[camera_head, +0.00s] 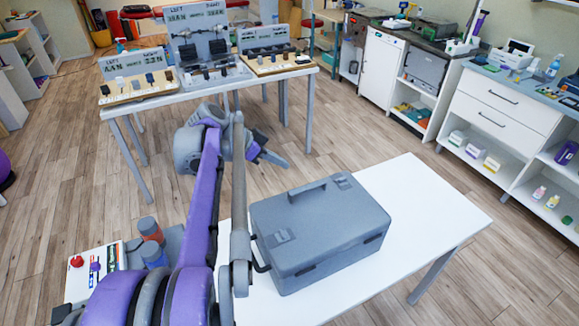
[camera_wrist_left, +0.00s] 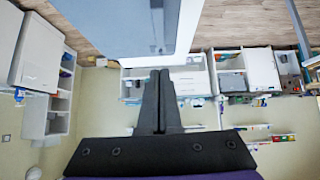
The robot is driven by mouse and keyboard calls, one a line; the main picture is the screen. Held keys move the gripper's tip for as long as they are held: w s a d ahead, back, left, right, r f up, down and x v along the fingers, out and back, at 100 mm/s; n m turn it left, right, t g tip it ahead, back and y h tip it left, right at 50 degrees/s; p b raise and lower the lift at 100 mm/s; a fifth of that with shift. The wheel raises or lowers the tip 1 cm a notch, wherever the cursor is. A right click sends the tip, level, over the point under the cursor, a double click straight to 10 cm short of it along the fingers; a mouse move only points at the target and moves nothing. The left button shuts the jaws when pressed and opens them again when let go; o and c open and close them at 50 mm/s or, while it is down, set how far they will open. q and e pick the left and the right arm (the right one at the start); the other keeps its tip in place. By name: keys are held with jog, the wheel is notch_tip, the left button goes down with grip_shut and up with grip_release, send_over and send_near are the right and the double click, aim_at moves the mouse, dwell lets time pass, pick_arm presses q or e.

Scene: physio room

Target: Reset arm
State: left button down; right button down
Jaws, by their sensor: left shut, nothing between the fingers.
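My left arm reaches from the bottom left across the middle of the head view. Its left gripper (camera_head: 283,163) is beyond the near table, above the floor and in front of the back table. In the left wrist view the two dark fingers of the left gripper (camera_wrist_left: 160,73) are pressed together with nothing between them. No right gripper shows in either view.
A closed grey case (camera_head: 330,228) stands on the white near table (camera_head: 425,205), right of my arm. The back table (camera_head: 200,85) holds several display boards. White cabinets (camera_head: 505,105) line the right wall. Open wooden floor (camera_head: 365,130) lies between.

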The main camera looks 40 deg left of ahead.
pick_arm(q)
jog(key=shift+s+a+r, duration=0.15)
jog(key=shift+s+r, duration=0.15)
jog(key=s+d+f+g, duration=0.1)
jog(key=d+f, duration=0.1)
jog(key=d, duration=0.3)
jog(key=s+d+f+n+g, duration=0.1)
jog(key=d+f, duration=0.2)
jog(key=d, duration=0.3)
jog(key=s+d+f+g+y, duration=0.1)
jog(key=d+f, duration=0.2)
jog(key=d, duration=0.2)
jog(key=shift+s+d+n, duration=0.15)
jog(key=shift+d+n, duration=0.05)
jog(key=shift+n, duration=0.2)
jog(key=s+d+f+n+y, duration=0.2)
jog(key=s+d+f, duration=0.7)
jog(key=d, duration=0.2)
jog(key=shift+s, duration=0.3)
jog(key=shift+s+a, duration=0.1)
jog(key=shift+a, duration=0.05)
